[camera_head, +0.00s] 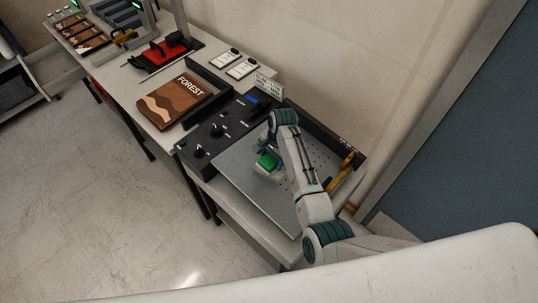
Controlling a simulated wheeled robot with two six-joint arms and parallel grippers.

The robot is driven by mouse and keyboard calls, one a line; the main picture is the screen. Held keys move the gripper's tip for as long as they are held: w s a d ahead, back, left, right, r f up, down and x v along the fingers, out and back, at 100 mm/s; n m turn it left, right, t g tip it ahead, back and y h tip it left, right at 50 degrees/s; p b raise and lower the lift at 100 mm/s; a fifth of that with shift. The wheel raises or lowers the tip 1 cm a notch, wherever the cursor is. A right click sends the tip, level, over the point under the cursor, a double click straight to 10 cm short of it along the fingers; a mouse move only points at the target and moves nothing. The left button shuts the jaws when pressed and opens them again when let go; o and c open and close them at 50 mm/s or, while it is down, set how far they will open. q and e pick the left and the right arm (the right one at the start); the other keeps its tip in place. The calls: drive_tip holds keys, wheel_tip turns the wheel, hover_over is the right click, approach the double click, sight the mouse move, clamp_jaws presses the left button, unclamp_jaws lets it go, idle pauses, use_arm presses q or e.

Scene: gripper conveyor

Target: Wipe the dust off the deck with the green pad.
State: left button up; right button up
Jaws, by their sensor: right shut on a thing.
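The deck is a grey perforated plate (262,205) at the near end of the long table. My right arm reaches over it from the lower right. My right gripper (265,153) points down over the deck and is shut on the green pad (267,162). A pale lump or patch shows just under the pad; I cannot tell whether it is part of the pad or dust. Whether the pad touches the deck is unclear. The arm hides part of the deck's right side. My left gripper is not in view.
A black control panel with knobs (216,131) borders the deck on the left. A brown book marked FOREST (178,102) lies beyond it. A yellow tool (342,170) lies at the deck's right edge by the wall. Open floor (130,220) lies left of the table.

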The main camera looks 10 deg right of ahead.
sight(252, 155)
drive_tip(key=shift+s+d+f, duration=0.2)
drive_tip(key=shift+s+d, duration=0.6)
drive_tip(key=shift+s, duration=0.25)
drive_tip(key=shift+s+d+f, duration=0.15)
drive_tip(key=shift+s+d, duration=0.65)
drive_tip(key=shift+s, duration=0.2)
drive_tip(key=shift+s+d, duration=0.4)
drive_tip(key=shift+s, duration=0.2)
drive_tip(key=shift+s+a, duration=0.55)
drive_tip(key=shift+a, duration=0.3)
drive_tip(key=shift+w+a+r, duration=0.25)
drive_tip(key=shift+w+a, duration=0.55)
drive_tip(key=shift+w, duration=0.25)
drive_tip(key=shift+w+a+r, duration=0.2)
drive_tip(key=shift+w+a, duration=0.6)
drive_tip(key=shift+w, duration=0.25)
drive_tip(key=shift+w+a, duration=0.45)
drive_tip(key=shift+w, duration=0.15)
drive_tip(key=shift+w+a+r, duration=0.15)
drive_tip(key=shift+w+a, duration=0.25)
drive_tip(key=shift+w, duration=0.1)
drive_tip(key=shift+w+a+b, duration=0.35)
drive_tip(key=shift+w+a, duration=0.25)
drive_tip(key=shift+w, duration=0.3)
drive_tip(key=shift+w+a+r+b, duration=0.1)
drive_tip(key=shift+w+a+b, duration=0.6)
drive_tip(key=shift+w+a, duration=0.45)
drive_tip(key=shift+d, duration=0.1)
